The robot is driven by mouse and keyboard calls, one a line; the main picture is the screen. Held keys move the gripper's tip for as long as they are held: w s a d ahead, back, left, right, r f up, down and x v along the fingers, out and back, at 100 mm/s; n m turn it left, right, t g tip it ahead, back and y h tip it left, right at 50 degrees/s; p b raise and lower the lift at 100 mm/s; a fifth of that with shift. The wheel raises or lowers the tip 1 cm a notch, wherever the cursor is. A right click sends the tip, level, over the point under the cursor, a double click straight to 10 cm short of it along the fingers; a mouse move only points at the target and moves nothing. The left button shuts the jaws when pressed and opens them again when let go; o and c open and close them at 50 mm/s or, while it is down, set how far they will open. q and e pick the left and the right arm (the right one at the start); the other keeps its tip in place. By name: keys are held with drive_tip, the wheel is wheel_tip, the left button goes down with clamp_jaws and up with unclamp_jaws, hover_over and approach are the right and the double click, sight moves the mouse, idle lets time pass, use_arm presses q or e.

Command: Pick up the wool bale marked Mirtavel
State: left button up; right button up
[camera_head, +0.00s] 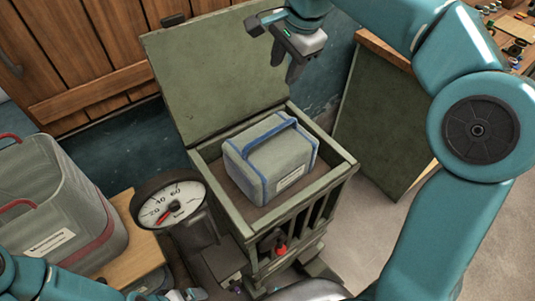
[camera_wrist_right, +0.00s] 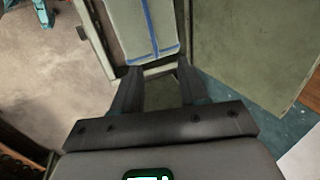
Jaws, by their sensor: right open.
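A grey bale with blue edging and a blue strap (camera_head: 275,158) sits in an open green slatted crate (camera_head: 230,204). Its pale label is too small to read. Part of it shows at the top of the right wrist view (camera_wrist_right: 142,30). A larger grey bale with red trim and handles (camera_head: 58,190) stands at the far left; its label is also unreadable. I cannot tell which is marked Mirtavel. My right gripper (camera_head: 287,66) is open and empty, above and behind the blue-edged bale; its fingers also show in the right wrist view (camera_wrist_right: 158,76).
The crate's lid (camera_head: 205,75) stands raised behind it. A round dial scale (camera_head: 172,208) stands close left of the crate. A wooden stand (camera_head: 140,258) is under the red-trimmed bale. A green panel (camera_head: 378,125) leans at right. The floor right of the crate is clear.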

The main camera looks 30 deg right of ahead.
drive_tip(key=b, duration=0.8)
approach(271, 131)
drive_tip(key=b+x, duration=0.1)
drive_tip(key=x, duration=0.4)
drive_tip(key=shift+s+f, duration=0.15)
drive_tip(key=p+x, duration=0.1)
drive_tip(key=x, duration=0.4)
drive_tip(key=shift+w+f, duration=0.25)
drive_tip(key=shift+s, duration=0.1)
drive_tip(key=shift+c, duration=0.9)
clamp_jaws()
drive_tip(key=shift+r, duration=0.15)
